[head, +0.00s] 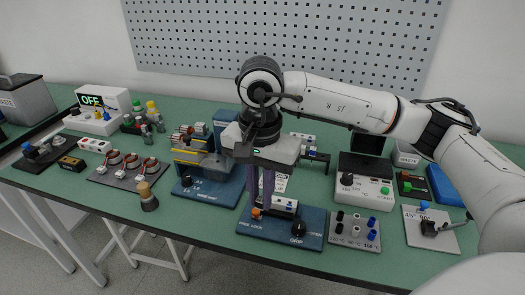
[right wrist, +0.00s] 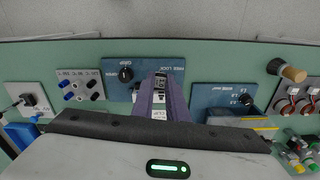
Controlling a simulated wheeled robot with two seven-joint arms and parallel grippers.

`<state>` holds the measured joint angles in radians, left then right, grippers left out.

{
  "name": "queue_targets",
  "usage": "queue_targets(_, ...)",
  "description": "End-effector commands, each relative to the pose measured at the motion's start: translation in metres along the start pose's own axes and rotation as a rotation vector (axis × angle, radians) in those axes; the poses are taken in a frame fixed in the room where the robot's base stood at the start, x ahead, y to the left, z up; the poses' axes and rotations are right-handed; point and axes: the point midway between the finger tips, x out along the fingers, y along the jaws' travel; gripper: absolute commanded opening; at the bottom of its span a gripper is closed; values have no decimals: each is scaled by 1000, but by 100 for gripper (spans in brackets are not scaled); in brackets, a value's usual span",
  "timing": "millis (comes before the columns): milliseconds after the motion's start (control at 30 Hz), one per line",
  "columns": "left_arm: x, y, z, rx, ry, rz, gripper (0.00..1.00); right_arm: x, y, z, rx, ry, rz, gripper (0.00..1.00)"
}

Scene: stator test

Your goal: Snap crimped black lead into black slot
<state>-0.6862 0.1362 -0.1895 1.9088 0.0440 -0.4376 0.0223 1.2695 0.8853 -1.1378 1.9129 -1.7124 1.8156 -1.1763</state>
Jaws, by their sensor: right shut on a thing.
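My right gripper (head: 262,207) points down with its two purple fingers over a blue fixture (head: 245,225) marked "FREE LOCK" and "GRIP OPEN". In the right wrist view the fingers (right wrist: 160,88) are close together around a small black-and-white part (right wrist: 160,83); I cannot tell whether it is still seated on the fixture. A white block with a black piece (head: 284,206) shows just right of the fingers in the head view. I cannot make out the crimped black lead or the black slot with certainty. My left gripper is not in view.
A blue stand (head: 210,190) with a grey and yellow machine stands left of the fixture. A plate with black, grey and blue posts (head: 352,243) lies to its right, and a white tester (head: 364,193) behind that. Red-ringed parts (head: 130,173) sit on a grey plate at left.

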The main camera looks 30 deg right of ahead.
Motion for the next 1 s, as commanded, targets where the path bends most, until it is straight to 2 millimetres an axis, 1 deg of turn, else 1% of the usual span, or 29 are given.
queue_targets(33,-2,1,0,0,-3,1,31,-5,-5,-11,159,0,-1,0)
queue_targets(200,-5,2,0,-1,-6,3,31,-18,-14,-44,713,-3,4,0)
queue_targets(300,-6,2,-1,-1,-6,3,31,-23,-16,-60,991,-6,9,0)
queue_targets(433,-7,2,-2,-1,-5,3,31,-28,-16,-75,1254,-8,18,0)
queue_targets(500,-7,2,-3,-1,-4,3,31,-29,-16,-80,1344,-10,21,0)
queue_targets(633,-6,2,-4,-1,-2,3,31,-29,-16,-84,1429,-11,25,0)
queue_targets(867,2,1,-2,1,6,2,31,-18,-16,-84,1439,-10,26,0)
queue_targets(1000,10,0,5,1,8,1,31,-4,-15,-84,1437,-10,26,0)
